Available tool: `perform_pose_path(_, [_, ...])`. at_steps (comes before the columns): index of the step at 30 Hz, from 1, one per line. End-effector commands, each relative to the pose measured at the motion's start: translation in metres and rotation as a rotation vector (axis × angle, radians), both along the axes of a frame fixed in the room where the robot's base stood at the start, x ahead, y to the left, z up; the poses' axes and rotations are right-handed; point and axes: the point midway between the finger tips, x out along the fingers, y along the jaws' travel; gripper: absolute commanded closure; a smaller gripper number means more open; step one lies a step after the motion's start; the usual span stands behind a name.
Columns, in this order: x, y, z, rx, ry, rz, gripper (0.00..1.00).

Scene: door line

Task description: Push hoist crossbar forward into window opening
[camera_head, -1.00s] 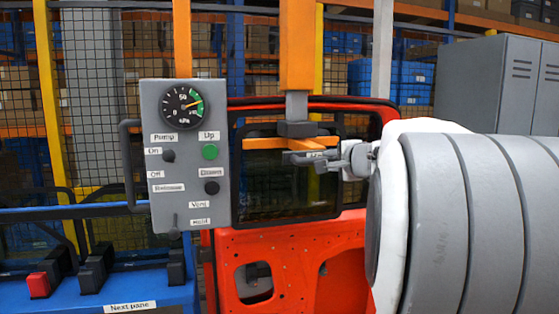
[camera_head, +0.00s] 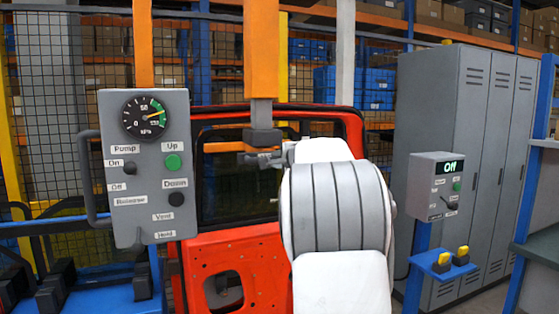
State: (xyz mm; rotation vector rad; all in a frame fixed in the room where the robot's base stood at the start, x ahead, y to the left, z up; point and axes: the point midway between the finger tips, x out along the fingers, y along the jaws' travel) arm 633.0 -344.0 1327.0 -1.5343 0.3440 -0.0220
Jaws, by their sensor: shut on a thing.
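The orange hoist crossbar (camera_head: 226,146) hangs below the orange hoist column (camera_head: 262,50), at the upper part of the red door's window opening. My gripper (camera_head: 262,158) is shut on the crossbar near its middle; its fingers are small and partly hidden by my white and grey arm. A dark glass pane (camera_head: 235,188) shows below the crossbar, inside the outline of the opening. I cannot tell whether it touches the door frame. The red door (camera_head: 232,250) stands behind; my arm hides its right part.
A grey control panel (camera_head: 148,165) with a gauge and buttons stands close at left, above a blue rack (camera_head: 100,299). Grey lockers (camera_head: 480,130), a small box reading "Off" (camera_head: 447,187) and a blue stand with yellow-topped knobs (camera_head: 440,263) are at right.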

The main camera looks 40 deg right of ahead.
Motion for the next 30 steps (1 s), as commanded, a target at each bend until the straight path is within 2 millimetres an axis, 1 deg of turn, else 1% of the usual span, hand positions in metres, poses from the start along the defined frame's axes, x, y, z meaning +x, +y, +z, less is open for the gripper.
perform_pose_path(1, [0.002,0.000,0.004,-0.002,-0.007,-0.002,1.00])
perform_pose_path(8, [0.002,0.000,0.005,-0.003,-0.010,-0.003,1.00])
perform_pose_path(9, [0.002,0.000,0.005,-0.003,-0.010,-0.003,0.73])
perform_pose_path(11, [0.002,0.000,0.005,-0.003,-0.010,-0.003,0.63])
perform_pose_path(12, [0.002,0.000,0.005,-0.003,-0.009,-0.003,0.55])
perform_pose_path(14, [0.002,0.000,0.004,-0.002,-0.008,-0.002,0.46])
perform_pose_path(24, [-0.001,0.000,0.003,-0.002,-0.005,-0.002,0.46])
perform_pose_path(26, [-0.004,0.001,0.003,-0.002,-0.005,-0.002,0.46])
perform_pose_path(30, [-0.020,0.005,0.006,-0.002,-0.006,-0.002,0.46])
